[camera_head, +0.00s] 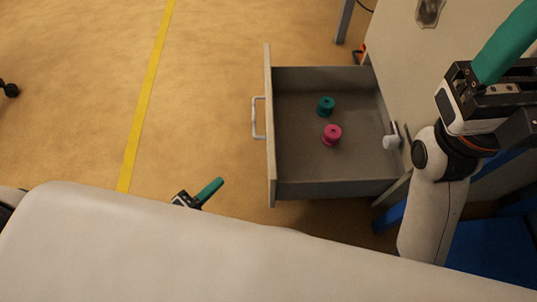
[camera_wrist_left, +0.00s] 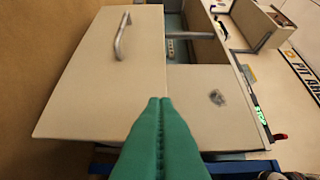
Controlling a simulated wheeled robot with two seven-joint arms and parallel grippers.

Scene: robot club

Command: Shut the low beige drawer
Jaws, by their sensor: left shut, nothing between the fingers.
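The low beige drawer (camera_head: 268,165) stands open in the head view, pulled out leftward from its cabinet. Its pale handle (camera_head: 257,118) is on the left face. In the left wrist view the beige front (camera_wrist_left: 80,90) with its curved handle (camera_wrist_left: 122,36) fills the left half. My left gripper (camera_head: 218,183) has teal fingers, shut and empty, left of the drawer's near front corner. In its wrist view the shut fingertips (camera_wrist_left: 160,103) overlap the panel's edge; contact cannot be told. My right gripper (camera_head: 500,48) is at the upper right, its fingertips outside the frame.
A teal spool (camera_head: 326,106) and a pink spool (camera_head: 332,134) stand inside the drawer. The cabinet (camera_head: 405,60) rises to the right. A yellow floor line (camera_head: 145,100) runs left of the drawer, with clear floor between. A blue object (camera_head: 490,252) lies low right.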

